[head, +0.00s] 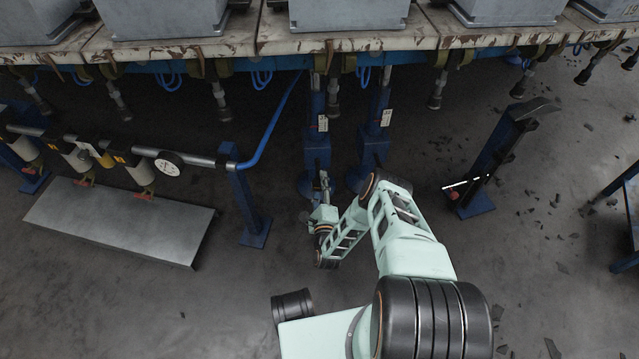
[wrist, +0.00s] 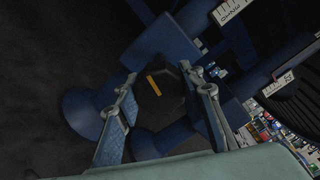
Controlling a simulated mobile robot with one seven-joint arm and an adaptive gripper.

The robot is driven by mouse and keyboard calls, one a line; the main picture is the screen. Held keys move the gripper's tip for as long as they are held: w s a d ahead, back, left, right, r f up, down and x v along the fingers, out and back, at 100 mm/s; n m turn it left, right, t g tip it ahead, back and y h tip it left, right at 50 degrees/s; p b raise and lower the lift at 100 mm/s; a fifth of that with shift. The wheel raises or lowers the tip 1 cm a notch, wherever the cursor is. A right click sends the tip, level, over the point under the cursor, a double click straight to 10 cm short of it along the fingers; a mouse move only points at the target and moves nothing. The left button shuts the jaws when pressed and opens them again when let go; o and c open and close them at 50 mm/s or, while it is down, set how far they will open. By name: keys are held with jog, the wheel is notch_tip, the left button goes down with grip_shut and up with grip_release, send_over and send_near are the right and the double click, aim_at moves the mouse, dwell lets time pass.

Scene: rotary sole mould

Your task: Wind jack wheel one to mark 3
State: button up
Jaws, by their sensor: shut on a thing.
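Two blue jacks stand side by side under the table edge: a left jack (head: 317,150) and a right jack (head: 374,148). Each carries a white scale plate, on the left jack (head: 323,122) and on the right jack (head: 386,117). My gripper (head: 324,184) is at the front of the left jack. In the wrist view its two fingers (wrist: 165,100) lie either side of a dark jack wheel (wrist: 152,104) with a yellow stripe, shut on it. Scale plates also show there (wrist: 230,10), tilted; their readings are too small to tell.
A worn table edge (head: 200,48) with grey mould boxes runs overhead, with hanging clamps and blue hoses. A pipe with a gauge (head: 169,165) and a blue post (head: 245,200) stand left. A blue stand (head: 490,165) is right, near scattered debris. Floor in front is mostly clear.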

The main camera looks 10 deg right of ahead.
jog(key=m, duration=0.7)
jog(key=shift+d+r, duration=0.1)
jog(key=m, duration=0.4)
jog(key=shift+m, duration=2)
jog(key=o, duration=1.2)
jog(key=shift+c, duration=0.2)
notch_tip(320, 180, up, 10)
jog(key=shift+f, duration=0.1)
